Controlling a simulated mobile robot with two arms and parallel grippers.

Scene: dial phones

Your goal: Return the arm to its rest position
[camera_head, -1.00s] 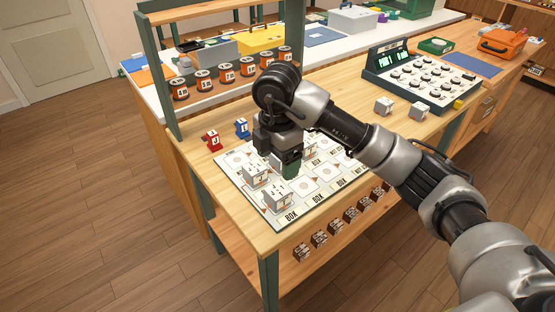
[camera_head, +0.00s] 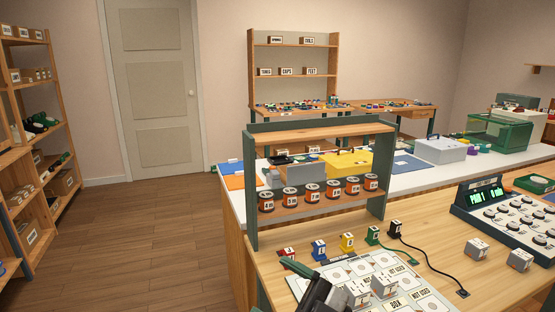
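A dark piece of my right arm, probably at the gripper (camera_head: 324,292), shows at the bottom edge in the head view. It covers the front left part of a printed board (camera_head: 335,271); its fingertips cannot be made out. My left gripper is not in view. Two grey box pieces (camera_head: 383,286) stand on the board beside my arm. Behind the board stand a red jack (camera_head: 288,258), a blue one (camera_head: 319,250), a yellow one (camera_head: 347,243), a green one (camera_head: 373,235) and a black one (camera_head: 395,229).
Two grey cubes (camera_head: 476,249) sit right of the board, before a console (camera_head: 510,218) with green displays. A wooden rack (camera_head: 318,136) with several labelled spools stands behind. Open floor (camera_head: 140,240) lies left.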

